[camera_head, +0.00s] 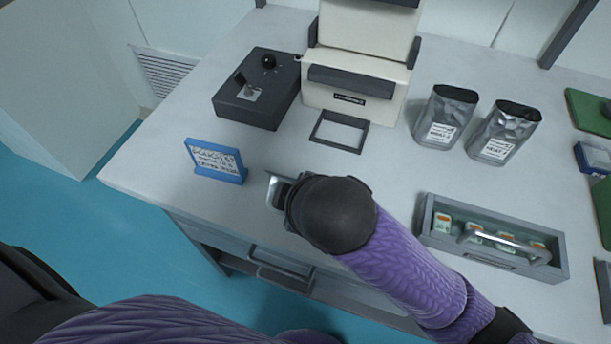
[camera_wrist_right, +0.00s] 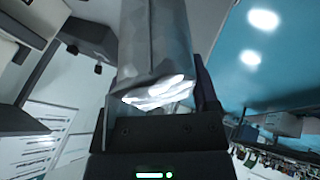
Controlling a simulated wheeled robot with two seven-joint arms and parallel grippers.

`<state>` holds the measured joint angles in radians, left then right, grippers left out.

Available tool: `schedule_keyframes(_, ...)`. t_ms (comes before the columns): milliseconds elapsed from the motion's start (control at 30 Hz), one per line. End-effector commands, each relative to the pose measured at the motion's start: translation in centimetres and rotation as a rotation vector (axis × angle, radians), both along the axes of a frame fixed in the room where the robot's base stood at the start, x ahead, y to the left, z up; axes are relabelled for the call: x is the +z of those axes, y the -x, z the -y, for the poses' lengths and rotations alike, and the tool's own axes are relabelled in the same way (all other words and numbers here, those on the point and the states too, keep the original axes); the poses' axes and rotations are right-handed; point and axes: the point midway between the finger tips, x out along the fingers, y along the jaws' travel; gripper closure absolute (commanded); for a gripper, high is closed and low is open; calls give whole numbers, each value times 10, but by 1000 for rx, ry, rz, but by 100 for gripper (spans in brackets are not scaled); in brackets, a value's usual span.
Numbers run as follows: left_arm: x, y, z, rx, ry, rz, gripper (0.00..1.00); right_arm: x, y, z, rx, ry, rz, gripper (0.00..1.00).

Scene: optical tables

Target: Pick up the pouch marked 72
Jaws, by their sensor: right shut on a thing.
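My right gripper (camera_head: 280,190) is over the front left part of the white table, mostly hidden behind my own wrist. In the right wrist view, the right gripper (camera_wrist_right: 155,112) is shut on a silver pouch (camera_wrist_right: 155,50), whose crumpled end sits between the fingers. No number shows on the held pouch, so I cannot tell its marking. Two other silver pouches stand upright at the back right, a left one (camera_head: 446,116) and a right one (camera_head: 504,132). Their labels are too small to read for a number. My left gripper is out of view.
A blue-framed sign (camera_head: 216,160) stands at the front left. Behind are a dark control box (camera_head: 257,88), a cream machine (camera_head: 355,85) and a dark square frame (camera_head: 340,131) on the table. A grey tray with a handle (camera_head: 440,243) stands at the right. Table between them is clear.

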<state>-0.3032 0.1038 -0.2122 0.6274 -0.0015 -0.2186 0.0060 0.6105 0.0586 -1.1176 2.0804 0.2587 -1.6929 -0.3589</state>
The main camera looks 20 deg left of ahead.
Motion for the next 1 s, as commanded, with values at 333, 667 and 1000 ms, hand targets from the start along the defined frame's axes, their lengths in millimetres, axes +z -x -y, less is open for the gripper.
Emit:
schedule_keyframes(333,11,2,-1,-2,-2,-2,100,5,-1,0,-2,1,-32,100)
schedule_keyframes(667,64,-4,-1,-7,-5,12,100,8,-1,0,-2,2,-321,100)
schedule_keyframes(1000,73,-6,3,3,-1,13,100,0,0,0,1,-2,-481,100)
